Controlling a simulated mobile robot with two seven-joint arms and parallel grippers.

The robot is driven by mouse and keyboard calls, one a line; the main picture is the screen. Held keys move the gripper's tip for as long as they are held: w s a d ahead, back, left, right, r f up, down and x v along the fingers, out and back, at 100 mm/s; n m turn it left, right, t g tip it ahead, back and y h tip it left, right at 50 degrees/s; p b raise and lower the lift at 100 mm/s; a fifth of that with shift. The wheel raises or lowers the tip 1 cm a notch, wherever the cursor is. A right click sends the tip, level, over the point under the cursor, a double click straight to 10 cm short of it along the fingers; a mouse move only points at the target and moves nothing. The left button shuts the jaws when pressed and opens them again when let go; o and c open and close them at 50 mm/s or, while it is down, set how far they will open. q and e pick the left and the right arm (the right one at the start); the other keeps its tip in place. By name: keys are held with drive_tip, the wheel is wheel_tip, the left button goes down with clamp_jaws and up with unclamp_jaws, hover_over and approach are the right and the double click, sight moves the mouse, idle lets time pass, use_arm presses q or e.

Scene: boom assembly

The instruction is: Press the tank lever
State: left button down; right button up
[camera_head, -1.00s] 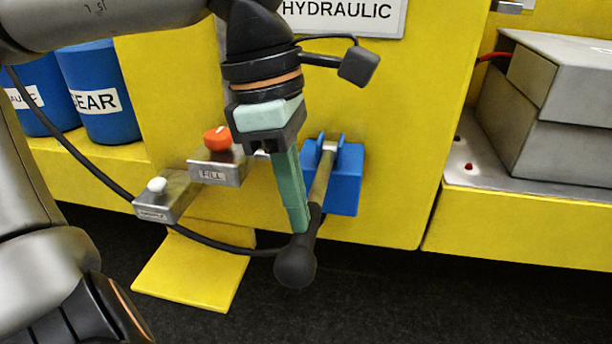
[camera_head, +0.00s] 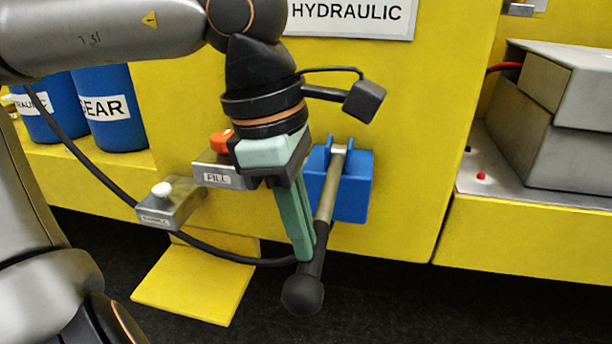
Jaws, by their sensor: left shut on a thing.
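The tank lever (camera_head: 327,195) is a pale rod with a black grip and a round black knob (camera_head: 303,295). It slopes down and forward from a blue bracket (camera_head: 350,188) on the yellow wall. My left gripper (camera_head: 306,252) comes down from above with its green fingers at the lever's black grip, just above the knob. It is shut on the lever; the fingers overlap, so the far finger's contact is partly hidden. My right gripper is not in view.
A grey box with an orange-red button and a FILL label (camera_head: 217,178) is just left of my gripper. A grey box with a white button (camera_head: 167,205) is farther left. Blue canisters (camera_head: 110,110) stand at the upper left. Grey boxes (camera_head: 540,120) sit on the right ledge.

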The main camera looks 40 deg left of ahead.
use_arm(q)
drive_tip(key=p+v, duration=0.3)
drive_tip(key=v, duration=1)
drive_tip(key=shift+s+d+r+p, duration=0.3)
drive_tip(key=shift+s+r, duration=0.1)
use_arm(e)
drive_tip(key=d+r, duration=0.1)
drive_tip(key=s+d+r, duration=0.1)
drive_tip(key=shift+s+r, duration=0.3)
use_arm(q)
drive_tip(key=c, duration=1.6)
unclamp_jaws()
